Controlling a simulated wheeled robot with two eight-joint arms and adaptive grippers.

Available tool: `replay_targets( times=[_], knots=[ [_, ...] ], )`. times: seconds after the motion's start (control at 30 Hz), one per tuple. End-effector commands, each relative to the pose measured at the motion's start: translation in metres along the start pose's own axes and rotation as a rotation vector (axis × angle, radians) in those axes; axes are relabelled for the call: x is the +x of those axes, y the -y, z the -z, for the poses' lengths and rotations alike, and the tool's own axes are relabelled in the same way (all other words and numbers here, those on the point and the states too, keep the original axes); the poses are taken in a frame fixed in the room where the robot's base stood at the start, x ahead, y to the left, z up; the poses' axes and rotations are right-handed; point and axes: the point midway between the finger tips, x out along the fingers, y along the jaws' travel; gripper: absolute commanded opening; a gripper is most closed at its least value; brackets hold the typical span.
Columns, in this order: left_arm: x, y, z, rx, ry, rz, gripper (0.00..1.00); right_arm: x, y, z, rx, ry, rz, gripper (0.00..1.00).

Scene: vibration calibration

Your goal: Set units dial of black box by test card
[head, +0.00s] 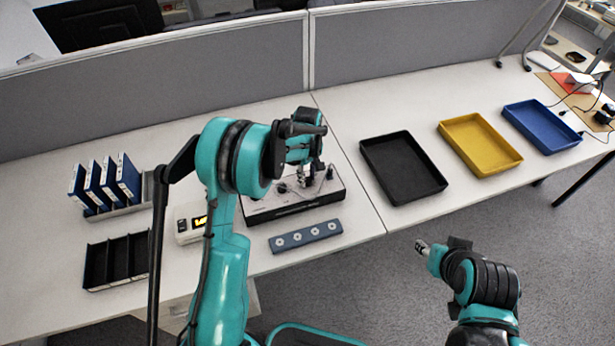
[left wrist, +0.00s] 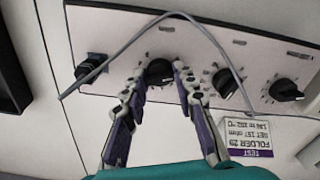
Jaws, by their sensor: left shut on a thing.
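The black box (head: 296,206) stands on the table, with a pale top panel carrying several black knobs. In the left wrist view its panel (left wrist: 205,45) shows a row of dials. My left gripper (head: 303,172) reaches down over the box. In the left wrist view its fingers (left wrist: 160,70) are shut on a black dial knob (left wrist: 160,73), one on each side. Two more dials, the nearer one (left wrist: 226,82) and the far one (left wrist: 288,90), sit to its right. The test card (left wrist: 252,135), upside down, lies below them; its small print is hard to read. My right gripper (head: 424,247) is over the floor, away from the table; its jaws are unclear.
A grey cable (left wrist: 120,50) arches across the panel. A blue-grey strip with round discs (head: 306,237) lies before the box. A meter (head: 188,222), blue folders (head: 107,180) and a black rack (head: 117,261) are left. Black (head: 403,166), yellow (head: 480,144) and blue (head: 542,126) trays are right.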

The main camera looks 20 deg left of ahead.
Motion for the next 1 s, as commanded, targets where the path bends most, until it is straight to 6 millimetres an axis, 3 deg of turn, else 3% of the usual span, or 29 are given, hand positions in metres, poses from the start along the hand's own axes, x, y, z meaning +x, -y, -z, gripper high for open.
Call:
replay_targets(
  times=[1.0],
  knots=[
    [0.0002, 0.0001, -0.0002, 0.965, 0.000, 0.000, 0.00, 0.0059, 0.0000, -0.0042, 0.000, 0.000, 0.000, 0.40]
  ],
)
